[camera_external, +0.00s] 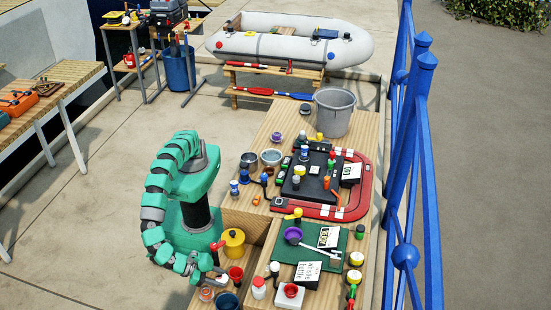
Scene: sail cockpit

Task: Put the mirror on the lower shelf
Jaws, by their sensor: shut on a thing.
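My gripper (217,272) is at the left edge of the wooden bench, low beside the lower shelf (257,238). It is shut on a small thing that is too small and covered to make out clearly. I cannot pick out the mirror for certain; it may be the thing in the jaws. A small red part shows just above the gripper. On the lower shelf, a yellow pot (234,242) and a red cup (236,274) stand close to the right of my gripper.
A small jar (206,294) and a dark blue bowl (228,301) stand in front of the gripper. The higher bench top (262,138) is crowded with a green mat (335,258), a red track (365,185) and a grey bucket (334,112). A blue railing (424,150) runs along the right.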

